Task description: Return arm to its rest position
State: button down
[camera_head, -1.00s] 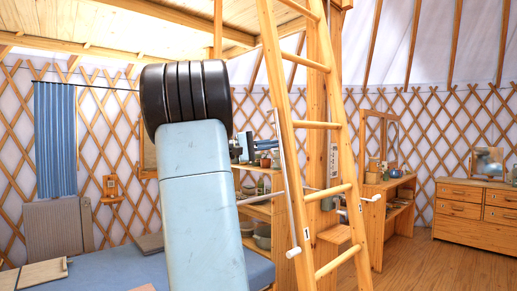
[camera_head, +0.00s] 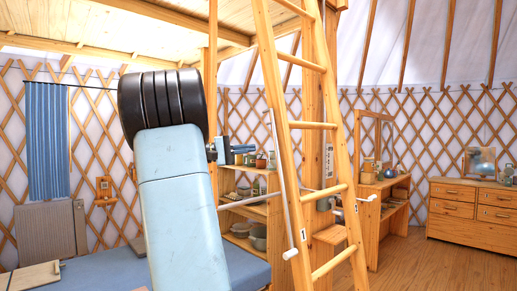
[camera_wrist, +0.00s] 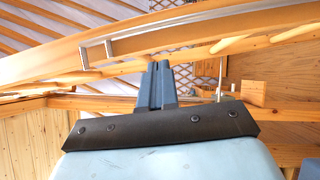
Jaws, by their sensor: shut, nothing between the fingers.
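My arm rises in the head view, its pale blue link and black ribbed joint covering part of the scene. My gripper (camera_wrist: 158,66) shows in the wrist view as two grey fingers side by side, closed, with nothing between them. I cannot tell from the pictures how far the gripper is from the ladder or from the shelf behind.
A shelf unit (camera_head: 250,211) with jars and bowls stands behind the ladder. A blue bed (camera_head: 95,270) lies at lower left. A dresser (camera_head: 470,213) stands at right. Open wooden floor (camera_head: 420,262) lies between the ladder and the dresser.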

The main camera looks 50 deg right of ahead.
jog(key=v, duration=0.7)
jog(key=shift+d+f, duration=0.1)
jog(key=s+a+f+n+t+y, duration=0.45)
jog(key=s+a+f+t, duration=0.25)
jog(key=a+f+t, duration=0.4)
jog(key=s+a+f+t+y, duration=0.2)
jog(key=s+a+f+y, duration=0.1)
jog(key=a, duration=0.6)
jog(key=s+a+f+n+t+y, duration=0.1)
jog(key=s+a+f+t+y, duration=0.2)
jog(key=a, duration=0.6)
jog(key=s+a+f+n+t+y, duration=0.1)
jog(key=s+a+f+t+y, duration=0.1)
jog(key=a, duration=0.8)
notch_tip(320, 180, down, 2)
jog(key=shift+s+f+t+y, duration=0.1)
jog(key=shift+s+t+y, duration=0.2)
jog(key=shift+s+y, duration=0.45)
